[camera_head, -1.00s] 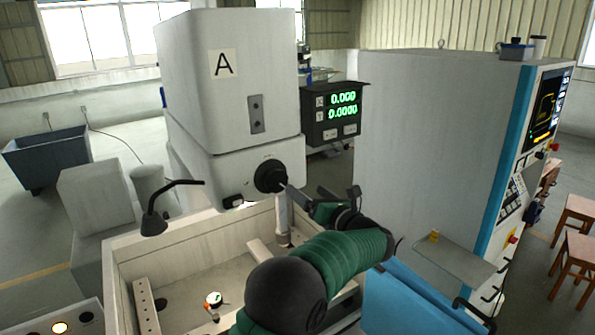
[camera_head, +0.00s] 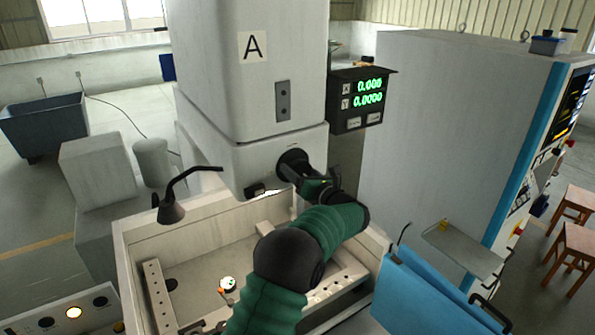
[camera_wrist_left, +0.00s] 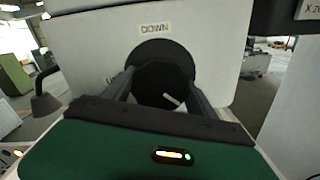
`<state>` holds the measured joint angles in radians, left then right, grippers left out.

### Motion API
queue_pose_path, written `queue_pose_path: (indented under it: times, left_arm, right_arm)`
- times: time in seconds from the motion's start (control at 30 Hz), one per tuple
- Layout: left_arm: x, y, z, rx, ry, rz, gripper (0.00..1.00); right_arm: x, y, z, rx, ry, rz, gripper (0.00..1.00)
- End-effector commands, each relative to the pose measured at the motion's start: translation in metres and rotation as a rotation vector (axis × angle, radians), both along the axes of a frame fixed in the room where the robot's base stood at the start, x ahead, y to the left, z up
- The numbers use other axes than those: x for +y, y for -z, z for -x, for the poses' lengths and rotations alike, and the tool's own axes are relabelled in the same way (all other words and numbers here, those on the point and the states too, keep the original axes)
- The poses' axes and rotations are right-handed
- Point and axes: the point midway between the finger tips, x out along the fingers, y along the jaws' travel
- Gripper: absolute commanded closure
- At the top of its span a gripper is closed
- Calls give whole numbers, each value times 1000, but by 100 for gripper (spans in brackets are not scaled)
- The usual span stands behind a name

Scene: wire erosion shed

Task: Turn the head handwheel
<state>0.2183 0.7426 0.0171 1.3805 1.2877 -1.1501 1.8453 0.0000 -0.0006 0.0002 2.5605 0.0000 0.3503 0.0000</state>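The black handwheel (camera_head: 290,160) sits on the front of the white machine head (camera_head: 235,150), below the letter A. In the left wrist view the round handwheel (camera_wrist_left: 160,52) is under a "DOWN" label (camera_wrist_left: 154,28), with a small pale handle (camera_wrist_left: 172,99) at its lower right. My left gripper (camera_head: 308,174) is up at the handwheel. In the left wrist view the fingers of my left gripper (camera_wrist_left: 162,82) are apart, one on each side of the wheel's dark middle. I cannot tell whether they touch it. My right gripper is out of view.
A readout box (camera_head: 360,99) hangs right of the head. A lamp (camera_head: 171,208) on a bent arm stands at left. The work tank (camera_head: 125,250) lies below. A tall grey cabinet (camera_head: 445,130) and blue panel (camera_head: 420,295) are at right.

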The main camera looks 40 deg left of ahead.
Motion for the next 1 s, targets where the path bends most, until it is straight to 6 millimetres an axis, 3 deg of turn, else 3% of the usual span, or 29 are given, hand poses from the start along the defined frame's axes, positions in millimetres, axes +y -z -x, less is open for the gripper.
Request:
queue_pose_path:
  times: [0.03, 0.17, 1.0]
  left_arm:
    - [5, -2, 5, -1, -18, -8, 59]
    - [4, -3, 4, -1, -21, -10, 76]
    - [2, -2, 3, 28, -14, -17, 76]
  right_arm:
    - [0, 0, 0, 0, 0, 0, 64]
    - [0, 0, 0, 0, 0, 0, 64]
    - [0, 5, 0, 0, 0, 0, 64]
